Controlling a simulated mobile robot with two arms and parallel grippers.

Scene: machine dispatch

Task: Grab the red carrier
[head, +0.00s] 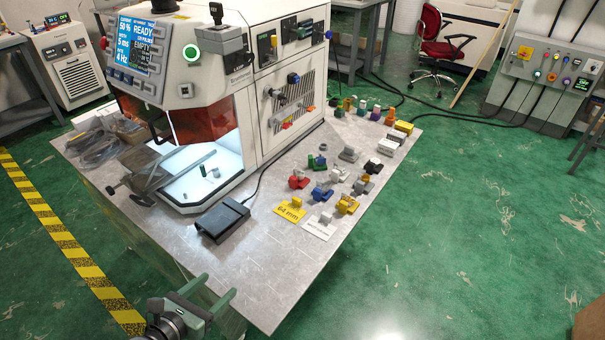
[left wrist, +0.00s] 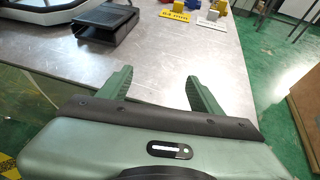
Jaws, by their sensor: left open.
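The red carrier (head: 298,180) stands on the metal table, right of the machine and behind the yellow "64 mm" plate. My left gripper (head: 213,297) is at the table's front edge, well short of the carrier. In the left wrist view my left gripper (left wrist: 155,82) has its two green fingers apart with nothing between them. The red carrier cannot be made out in the wrist view. My right gripper is not in view.
A black pedal-like box (head: 222,219) lies between my left gripper and the machine (head: 230,80). The yellow plate (head: 290,210), a white plate (head: 319,226), a blue carrier (head: 321,193) and a yellow carrier (head: 347,205) crowd near the red one. Bare tabletop (head: 270,265) lies in front.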

